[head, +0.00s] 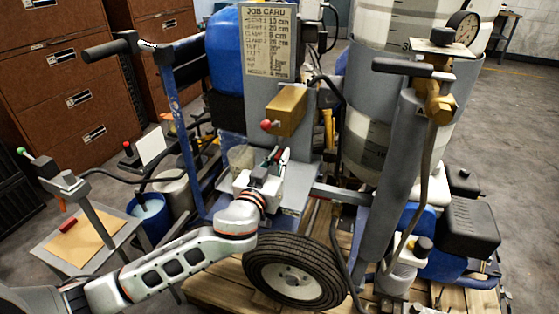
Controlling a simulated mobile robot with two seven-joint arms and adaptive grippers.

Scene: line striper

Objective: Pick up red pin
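My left arm comes in from the lower left, and my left gripper (273,158) reaches over a grey shelf on the front of the line striper. Another short red piece (67,225) lies on a small side table at the left. My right gripper is not in view.
A tan box with a red knob (288,109) sits just above the gripper, below the job card (266,41). A clear cup (240,158) stands close to its left. A wheel (294,270) is below. A grey cylinder and hose stand at right.

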